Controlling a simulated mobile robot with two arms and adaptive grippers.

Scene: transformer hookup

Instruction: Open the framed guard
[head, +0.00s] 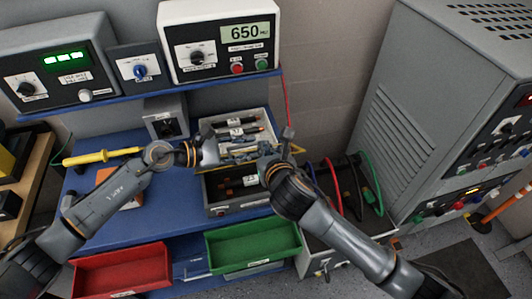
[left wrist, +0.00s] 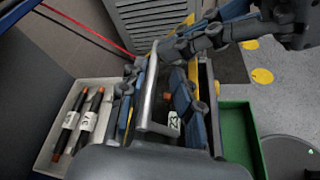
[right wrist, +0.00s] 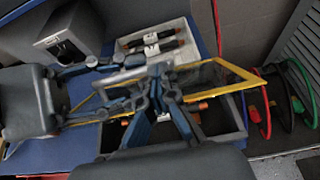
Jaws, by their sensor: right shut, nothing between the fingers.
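The framed guard (right wrist: 236,72), a clear panel in a yellow frame, spans the grey box in the right wrist view. Grippers hide much of it in the head view; its exact tilt is unclear. A silver bar handle (left wrist: 150,90) shows in the left wrist view. My left gripper (head: 215,152) is open, its blue-padded fingers (left wrist: 155,105) apart on either side of the handle. My right gripper (head: 270,158) is shut and empty; its fingertips (right wrist: 158,75) meet in front of the frame and handle. I cannot tell whether they touch the guard.
The grey box (head: 266,205) holds dark cylinders with orange ends. Red (head: 120,270) and green (head: 252,245) bins stand in front. Cables (head: 365,180) and a large grey cabinet (head: 430,110) are to the right.

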